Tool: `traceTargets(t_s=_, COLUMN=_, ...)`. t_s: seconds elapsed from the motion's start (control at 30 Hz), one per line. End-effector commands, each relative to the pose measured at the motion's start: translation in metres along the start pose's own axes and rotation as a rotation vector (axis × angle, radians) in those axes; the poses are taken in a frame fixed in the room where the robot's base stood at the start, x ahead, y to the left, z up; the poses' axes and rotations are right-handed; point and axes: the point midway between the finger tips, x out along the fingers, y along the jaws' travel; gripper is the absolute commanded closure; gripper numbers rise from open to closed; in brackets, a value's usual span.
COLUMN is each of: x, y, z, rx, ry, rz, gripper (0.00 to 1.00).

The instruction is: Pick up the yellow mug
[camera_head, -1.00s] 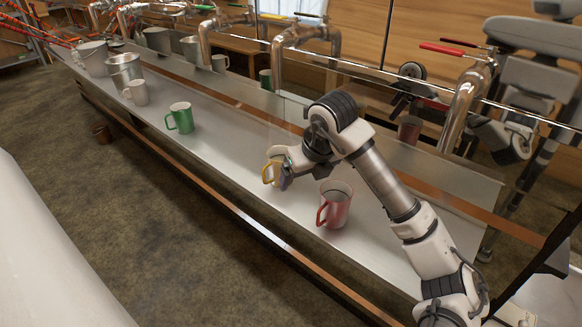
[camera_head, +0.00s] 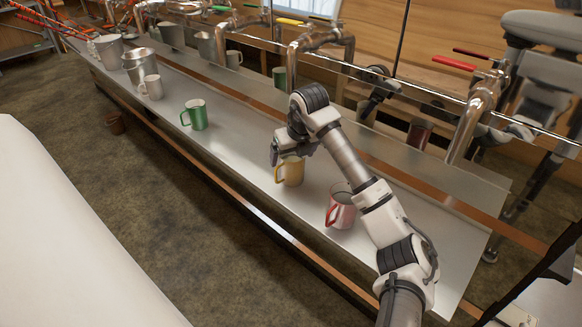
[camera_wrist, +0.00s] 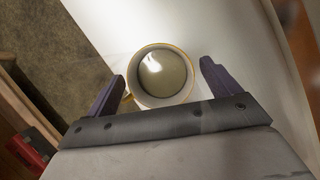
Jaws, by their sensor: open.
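The yellow mug (camera_head: 291,173) stands upright on the metal counter, its handle to the left in the head view. In the wrist view I look down into the mug (camera_wrist: 160,75), which has a pale inside and a yellow rim. Its handle shows at the lower left, close to the left finger. My gripper (camera_wrist: 160,82) is open, with one dark finger on each side of the mug and a gap at the right. In the head view my gripper (camera_head: 288,152) is just above the mug and hides part of its top. I cannot tell whether a finger touches it.
A red mug (camera_head: 341,206) stands to the right, under my forearm. A green mug (camera_head: 195,115) and a white mug (camera_head: 151,87) stand to the left on the counter (camera_head: 245,160). Pipes with valves (camera_head: 320,42) run behind.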

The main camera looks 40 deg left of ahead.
Motion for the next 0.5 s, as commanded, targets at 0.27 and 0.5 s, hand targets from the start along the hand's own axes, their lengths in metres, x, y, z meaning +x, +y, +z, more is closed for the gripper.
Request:
traceTargets(t_s=0.27, x=0.009, y=0.0002, z=-0.0001, rx=-0.001, ry=-0.001, rz=-0.001, gripper=0.12)
traceTargets(t_s=0.5, x=0.0087, y=0.0001, z=-0.0003, rx=0.0, ry=-0.001, rz=-0.001, gripper=0.34)
